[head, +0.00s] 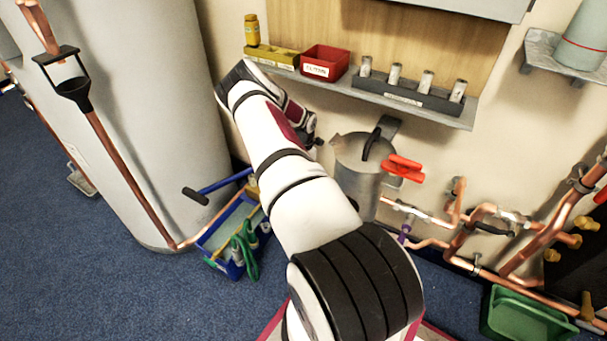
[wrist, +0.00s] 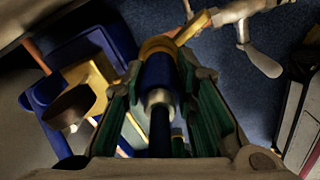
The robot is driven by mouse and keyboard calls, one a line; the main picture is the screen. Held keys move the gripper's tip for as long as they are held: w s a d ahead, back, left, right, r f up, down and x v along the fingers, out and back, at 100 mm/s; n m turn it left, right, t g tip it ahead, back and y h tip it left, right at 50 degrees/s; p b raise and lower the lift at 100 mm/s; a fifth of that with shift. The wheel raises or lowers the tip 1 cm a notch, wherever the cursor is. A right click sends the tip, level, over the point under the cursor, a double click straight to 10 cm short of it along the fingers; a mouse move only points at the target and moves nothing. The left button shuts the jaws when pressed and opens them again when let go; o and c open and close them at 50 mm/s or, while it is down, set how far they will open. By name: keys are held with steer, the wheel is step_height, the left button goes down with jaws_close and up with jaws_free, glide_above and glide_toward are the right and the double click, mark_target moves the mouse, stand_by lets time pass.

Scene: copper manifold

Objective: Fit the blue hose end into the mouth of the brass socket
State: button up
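In the wrist view the blue hose end (wrist: 158,72) lies between the two green-padded fingers of my gripper (wrist: 161,85), which look shut on it. A silver collar (wrist: 160,98) and a dark hose run back from it towards the camera. A brass ring (wrist: 158,44), seemingly the socket, shows just beyond the blue end. The two overlap in the picture; I cannot tell whether the end is inside the mouth or only in front of it. In the head view my gripper (head: 312,138) is small and mostly behind my arm; the hose end cannot be made out there.
A blue toolbox (head: 205,240) with a green coil and a blue-handled tool (head: 222,184) stands on the floor. A grey can (head: 352,160), copper pipes (head: 440,217) with red-handled valve (head: 404,166), and a shelf (head: 330,86) with a red bin (head: 325,61) are close to my arm.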

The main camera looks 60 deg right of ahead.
steer(key=o, duration=0.4)
steer(key=shift+c, duration=0.2)
steer(key=shift+r, duration=0.1)
